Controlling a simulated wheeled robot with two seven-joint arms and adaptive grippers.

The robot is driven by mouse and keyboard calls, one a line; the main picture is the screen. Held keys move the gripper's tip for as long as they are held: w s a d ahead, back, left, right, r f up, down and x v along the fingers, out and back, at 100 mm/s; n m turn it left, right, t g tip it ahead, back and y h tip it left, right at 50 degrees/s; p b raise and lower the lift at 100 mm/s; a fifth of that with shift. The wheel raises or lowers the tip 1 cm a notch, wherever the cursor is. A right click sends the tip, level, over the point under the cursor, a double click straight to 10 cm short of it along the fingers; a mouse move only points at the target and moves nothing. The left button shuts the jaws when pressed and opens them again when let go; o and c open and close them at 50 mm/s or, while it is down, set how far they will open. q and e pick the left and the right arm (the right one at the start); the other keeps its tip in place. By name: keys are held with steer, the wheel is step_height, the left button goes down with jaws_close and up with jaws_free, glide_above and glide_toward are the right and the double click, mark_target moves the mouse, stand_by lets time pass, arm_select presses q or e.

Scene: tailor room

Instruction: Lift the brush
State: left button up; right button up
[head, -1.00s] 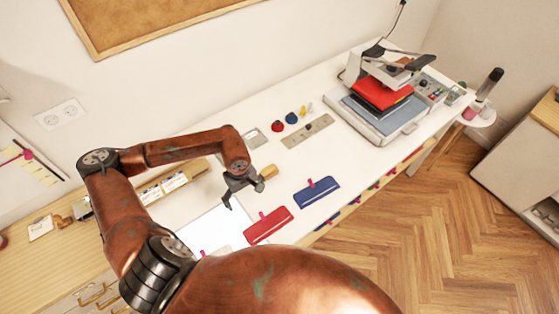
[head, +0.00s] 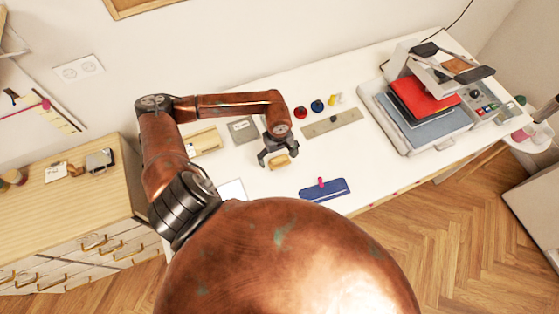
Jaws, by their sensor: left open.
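The brush (head: 280,163) looks like a small tan wooden block on the white table, in the middle of the head view. My left gripper (head: 278,157) is open, right at the brush, with its dark fingers pointing down around or just above it. I cannot tell whether the fingers touch the brush. Part of the brush is hidden behind the gripper. My right gripper is not in view.
A blue pouch (head: 325,191) lies in front. A heat press (head: 425,118) stands at the right. My body hides the front.

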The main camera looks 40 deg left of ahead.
mark_target(279, 158)
arm_select(q)
steer(key=f, duration=0.2)
steer(key=shift+w+f, duration=0.3)
steer(key=shift+w, duration=0.1)
steer(key=shift+s+f, duration=0.25)
steer(key=shift+w+f, duration=0.1)
steer(key=shift+w, duration=0.05)
steer(key=shift+c, duration=1)
steer(key=c, duration=1.1)
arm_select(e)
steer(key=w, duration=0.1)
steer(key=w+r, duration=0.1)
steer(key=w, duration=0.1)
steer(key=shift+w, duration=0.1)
